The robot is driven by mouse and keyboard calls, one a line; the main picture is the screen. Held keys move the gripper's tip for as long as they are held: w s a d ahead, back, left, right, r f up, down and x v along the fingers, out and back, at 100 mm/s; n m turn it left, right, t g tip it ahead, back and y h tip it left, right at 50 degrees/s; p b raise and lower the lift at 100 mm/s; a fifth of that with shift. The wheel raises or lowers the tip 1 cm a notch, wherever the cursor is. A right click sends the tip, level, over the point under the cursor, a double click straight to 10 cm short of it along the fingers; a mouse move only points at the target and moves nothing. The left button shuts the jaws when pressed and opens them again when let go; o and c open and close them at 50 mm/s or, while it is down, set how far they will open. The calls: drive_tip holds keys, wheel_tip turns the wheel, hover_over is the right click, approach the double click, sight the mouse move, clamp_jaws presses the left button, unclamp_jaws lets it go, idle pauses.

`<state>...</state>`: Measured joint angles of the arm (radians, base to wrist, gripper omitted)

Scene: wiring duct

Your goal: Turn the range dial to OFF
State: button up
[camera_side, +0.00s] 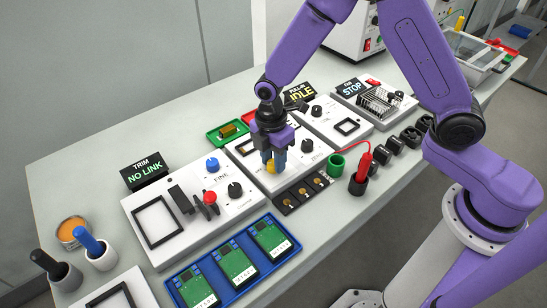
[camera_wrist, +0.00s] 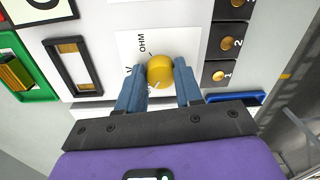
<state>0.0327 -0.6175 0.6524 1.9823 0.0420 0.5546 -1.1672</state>
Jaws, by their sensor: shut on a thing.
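The range dial is a round yellow knob (camera_wrist: 160,70) on a white label with the letters OHM and V. In the side view the yellow dial (camera_side: 270,167) shows low on the white panel, partly hidden by my fingers. My gripper (camera_side: 273,160) points down over it. In the wrist view the blue fingers of my gripper (camera_wrist: 159,85) stand on both sides of the dial and are shut on it. The OFF mark and the dial's pointer cannot be made out.
A dark strip with numbered brass contacts (camera_side: 302,192) lies right beside the dial's panel. A green tray (camera_side: 228,132) is behind it.

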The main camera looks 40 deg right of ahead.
sight(271, 160)
drive_tip(key=shift+n, duration=0.4)
drive_tip(key=o, duration=1)
drive_tip(key=r, duration=1.1)
drive_tip(key=w+r, duration=0.1)
drive_tip(key=r, duration=0.5)
drive_tip(key=shift+a+r, duration=0.1)
drive_tip(key=shift+r, duration=0.15)
drive_tip(key=shift+s, duration=0.1)
drive_tip(key=s+d+m, duration=0.2)
drive_tip(key=s+d, duration=0.2)
drive_tip(key=s, duration=0.4)
drive_tip(key=s+d+f+m, duration=0.1)
drive_tip(key=s+d+m, duration=0.2)
drive_tip(key=s, duration=0.6)
drive_tip(key=s+d+m, duration=0.2)
drive_tip(key=s+d, duration=0.4)
drive_tip(key=s, duration=0.3)
drive_tip(key=shift+d+f+m+t, duration=0.35)
drive_tip(key=shift+f+m+t, duration=0.05)
